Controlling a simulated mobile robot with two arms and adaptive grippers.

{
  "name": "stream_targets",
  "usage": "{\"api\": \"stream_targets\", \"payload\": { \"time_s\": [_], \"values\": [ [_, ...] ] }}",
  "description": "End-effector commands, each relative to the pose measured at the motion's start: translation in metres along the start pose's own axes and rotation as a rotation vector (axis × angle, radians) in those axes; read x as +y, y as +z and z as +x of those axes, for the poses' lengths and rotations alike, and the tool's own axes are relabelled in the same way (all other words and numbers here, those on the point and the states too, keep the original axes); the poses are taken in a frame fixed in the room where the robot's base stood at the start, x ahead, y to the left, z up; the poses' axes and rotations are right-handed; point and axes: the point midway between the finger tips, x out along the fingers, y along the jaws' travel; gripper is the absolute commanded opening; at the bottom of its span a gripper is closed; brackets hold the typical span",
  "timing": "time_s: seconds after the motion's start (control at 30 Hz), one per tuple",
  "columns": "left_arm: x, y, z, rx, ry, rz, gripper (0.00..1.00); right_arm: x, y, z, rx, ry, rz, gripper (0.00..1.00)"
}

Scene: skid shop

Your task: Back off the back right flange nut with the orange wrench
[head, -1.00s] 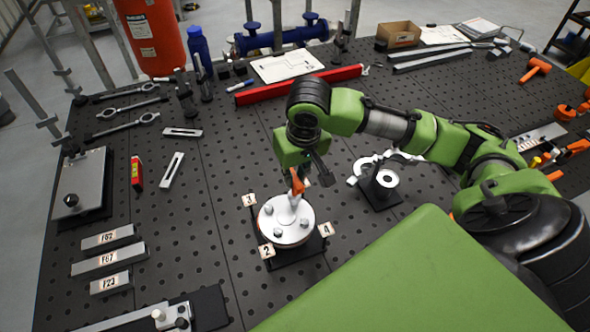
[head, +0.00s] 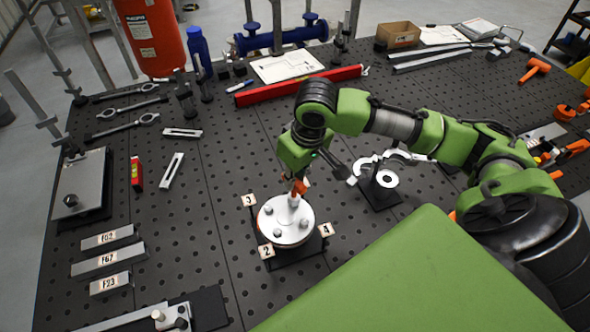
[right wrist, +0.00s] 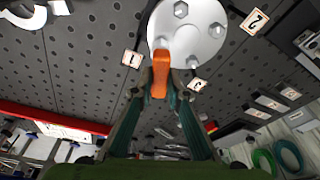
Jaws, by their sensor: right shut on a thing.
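The round pale flange (head: 286,221) sits on a dark base on the perforated bench, with number tags around it. Several nuts show on its top in the head view, and it also shows in the right wrist view (right wrist: 187,28). My right gripper (head: 297,178) is above the back right side of the flange, shut on the orange wrench (head: 300,187). In the right wrist view the orange handle (right wrist: 160,76) lies between my fingertips. The wrench's lower end meets the flange's back right area; the nut there is covered, so I cannot tell how it is seated. My left gripper is out of view.
A black stand with a pale ring (head: 387,180) and a curved metal part stands close right of the flange. A red level (head: 300,89) lies behind. Labelled bars (head: 108,258) lie at the left. The bench between the bars and the flange is clear.

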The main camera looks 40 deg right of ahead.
Motion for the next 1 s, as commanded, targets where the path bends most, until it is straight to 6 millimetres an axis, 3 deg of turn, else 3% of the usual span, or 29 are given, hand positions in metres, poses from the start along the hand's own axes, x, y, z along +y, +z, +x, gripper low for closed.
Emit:
{"api": "stream_targets", "payload": {
  "time_s": [0.27, 0.6, 1.0],
  "values": [
    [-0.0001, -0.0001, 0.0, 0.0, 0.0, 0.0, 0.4, 0.0004, 0.0004, 0.0003, -0.002, -0.002, -0.013, 0.0],
    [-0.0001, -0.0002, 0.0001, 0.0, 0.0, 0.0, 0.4, 0.0014, 0.0006, 0.0009, -0.003, -0.057, -0.275, 0.0],
    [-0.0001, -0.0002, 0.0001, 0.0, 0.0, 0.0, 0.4, 0.0018, 0.0006, 0.001, -0.003, -0.067, -0.33, 0.0]
  ]
}}
